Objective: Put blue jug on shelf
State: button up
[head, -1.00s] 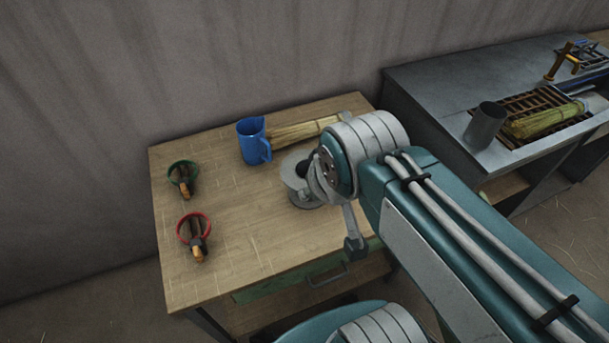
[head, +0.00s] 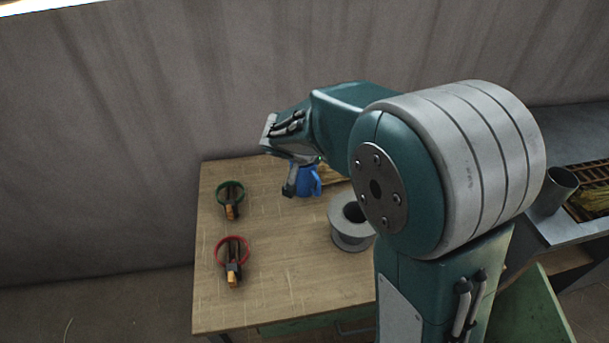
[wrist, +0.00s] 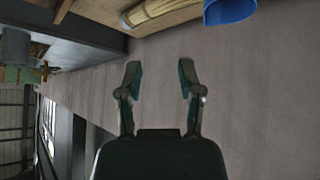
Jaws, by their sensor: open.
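The blue jug (head: 307,181) stands on the back of the wooden table (head: 265,290), partly hidden behind my arm in the head view. Its edge also shows at the top of the wrist view (wrist: 230,10). My gripper (wrist: 160,78) is open and empty, its two fingers apart against the grey wall. In the head view the gripper is in front of the jug as pictured, and its distance from it is hard to judge. It does not hold the jug. I cannot clearly make out the shelf.
A grey spool (head: 346,238) stands on the table right of centre. A green ring (head: 230,190) and a red ring (head: 231,248), each with a wooden-handled tool, lie at left. A straw bundle (wrist: 148,10) lies beside the jug. A metal cup (head: 557,188) stands on the bench at right.

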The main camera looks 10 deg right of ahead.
jog(key=m+t, duration=0.1)
send_near(313, 166)
jog(key=shift+x, duration=5.35)
jog(key=shift+w+r, duration=0.1)
grip_shut()
